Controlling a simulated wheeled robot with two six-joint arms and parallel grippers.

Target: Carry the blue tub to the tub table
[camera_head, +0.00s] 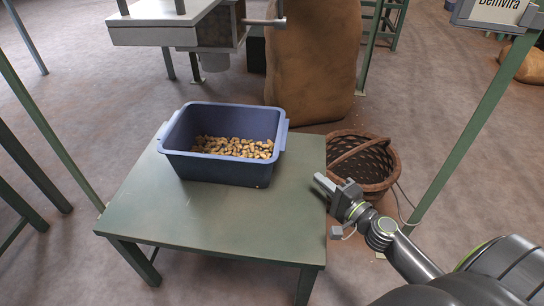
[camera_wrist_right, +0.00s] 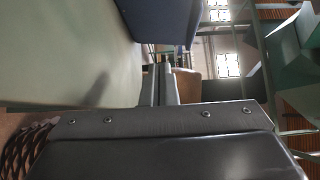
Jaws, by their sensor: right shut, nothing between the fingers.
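The blue tub (camera_head: 222,170) stands upright on the green table (camera_head: 225,225), near its back edge, with a layer of nuts (camera_head: 235,147) inside. It also shows in the right wrist view (camera_wrist_right: 160,20), ahead and above the fingers. My right gripper (camera_head: 322,185) is beside the table's right edge, to the right of the tub and apart from it. Its fingers are together and empty, and they also show shut in the right wrist view (camera_wrist_right: 161,70). My left gripper is in neither view.
A wicker basket (camera_head: 375,160) stands on the floor just behind my right gripper. A large brown sack (camera_head: 312,60) stands behind the table. A hopper frame (camera_head: 165,25) is at the back left. The front of the tabletop is bare.

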